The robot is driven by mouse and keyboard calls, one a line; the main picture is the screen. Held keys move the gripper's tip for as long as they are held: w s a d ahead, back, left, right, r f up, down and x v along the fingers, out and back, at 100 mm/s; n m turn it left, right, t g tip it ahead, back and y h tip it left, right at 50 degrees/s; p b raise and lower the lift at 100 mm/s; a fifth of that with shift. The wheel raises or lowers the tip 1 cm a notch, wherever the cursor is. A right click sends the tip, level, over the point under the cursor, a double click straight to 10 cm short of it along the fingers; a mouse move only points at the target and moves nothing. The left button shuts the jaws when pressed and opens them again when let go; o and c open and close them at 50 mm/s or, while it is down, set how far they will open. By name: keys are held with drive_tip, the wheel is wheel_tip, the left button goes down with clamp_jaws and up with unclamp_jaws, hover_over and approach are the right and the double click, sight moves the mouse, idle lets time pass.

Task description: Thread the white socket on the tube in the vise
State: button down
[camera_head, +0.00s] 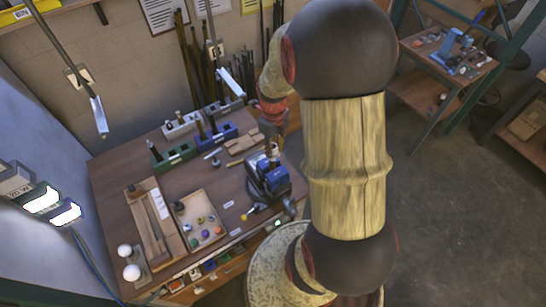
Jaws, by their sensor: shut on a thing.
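The blue vise (275,184) stands near the right edge of the wooden bench. A short upright tube (272,150) stands in its jaws, its top close under my gripper. My gripper (268,130) is small and dark at the end of my arm, directly above the vise and partly behind my arm. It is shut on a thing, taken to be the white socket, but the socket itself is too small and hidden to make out. I cannot tell whether the socket touches the tube or how it is tilted.
Green (173,156), blue (222,137) and white (182,126) holders stand at the back of the bench. A tray of small coloured parts (185,232), a long wooden tray (140,238) and two white bulbs (131,272) are at left. A yellow-tipped tool (252,211) lies before the vise.

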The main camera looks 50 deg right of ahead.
drive_tip(key=m, duration=0.1)
drive_tip(key=f+m, duration=0.1)
drive_tip(key=m, duration=0.1)
drive_tip(key=shift+s+a+f+m, duration=0.2)
drive_tip(key=shift+s+a+m, duration=0.15)
drive_tip(key=shift+s+m, duration=0.05)
drive_tip(key=c, duration=1.7)
unclamp_jaws()
drive_tip(key=shift+w, duration=0.1)
drive_tip(key=shift+o, duration=0.4)
drive_tip(key=shift+w+d, duration=0.1)
drive_tip(key=shift+w+r, duration=0.1)
drive_tip(key=shift+r, duration=0.05)
drive_tip(key=n, duration=0.6)
drive_tip(key=shift+d+r+n, duration=0.1)
drive_tip(key=shift+d+n, duration=0.15)
drive_tip(key=shift+n, duration=0.15)
drive_tip(key=shift+o, duration=0.3)
